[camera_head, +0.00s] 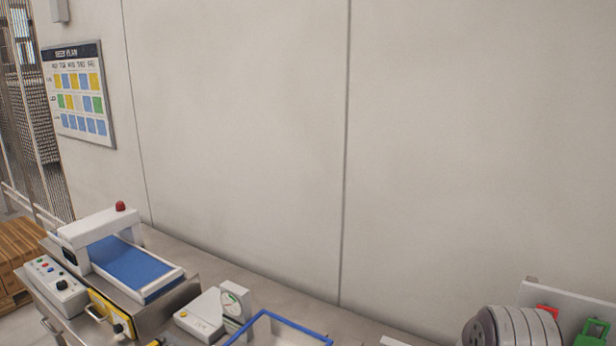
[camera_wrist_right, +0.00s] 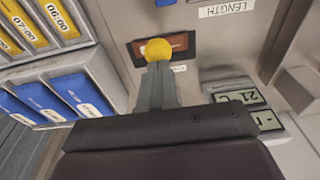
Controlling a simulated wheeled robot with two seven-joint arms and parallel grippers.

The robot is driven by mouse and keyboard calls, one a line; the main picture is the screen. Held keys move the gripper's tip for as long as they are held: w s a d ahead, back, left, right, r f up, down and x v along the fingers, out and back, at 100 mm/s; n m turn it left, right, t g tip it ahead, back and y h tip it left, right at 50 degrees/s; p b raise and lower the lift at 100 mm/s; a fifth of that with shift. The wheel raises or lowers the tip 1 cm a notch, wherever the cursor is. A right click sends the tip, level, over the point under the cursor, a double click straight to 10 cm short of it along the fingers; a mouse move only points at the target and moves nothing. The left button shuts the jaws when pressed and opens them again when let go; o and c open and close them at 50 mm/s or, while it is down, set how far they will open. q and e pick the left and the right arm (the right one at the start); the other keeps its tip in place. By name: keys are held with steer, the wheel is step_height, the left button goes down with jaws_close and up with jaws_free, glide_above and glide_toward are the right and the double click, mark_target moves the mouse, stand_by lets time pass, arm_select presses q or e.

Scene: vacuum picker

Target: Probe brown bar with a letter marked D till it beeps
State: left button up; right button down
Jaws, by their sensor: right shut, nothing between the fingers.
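In the right wrist view a brown bar (camera_wrist_right: 182,43) lies in a shallow slot on a grey surface, just beyond my fingertips. A letter on it cannot be made out. My right gripper (camera_wrist_right: 158,70) is shut and empty, its grey fingers together and pointing at the bar. A round yellow tip (camera_wrist_right: 157,48) shows at the finger ends and overlaps the bar, hiding its middle. Whether it touches the bar, I cannot tell. No bar and neither gripper shows in the head view.
In the right wrist view yellow packs (camera_wrist_right: 62,18) and blue packs (camera_wrist_right: 82,94) stand in a rack at left. Small displays (camera_wrist_right: 238,97) sit at right. The head view shows a conveyor unit (camera_head: 130,262), a dial gauge (camera_head: 233,303) and a blue-rimmed tray (camera_head: 300,327) along the wall.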

steer(key=shift+s+a+f, duration=0.15)
steer(key=shift+s+f, duration=0.2)
steer(key=w+r+p, duration=0.1)
steer(key=r, duration=0.1)
steer(key=w+d+r+p, duration=0.1)
steer(key=w+r+p, duration=0.1)
steer(key=shift+w+d, duration=0.1)
steer(key=shift+w, duration=0.1)
steer(key=shift+w+d+r+p, duration=0.2)
steer(key=shift+r+p, duration=0.1)
steer(key=shift+r, duration=0.2)
steer(key=shift+w+d+r+p, duration=0.15)
steer(key=shift+r+p, duration=0.15)
steer(key=shift+r, duration=0.15)
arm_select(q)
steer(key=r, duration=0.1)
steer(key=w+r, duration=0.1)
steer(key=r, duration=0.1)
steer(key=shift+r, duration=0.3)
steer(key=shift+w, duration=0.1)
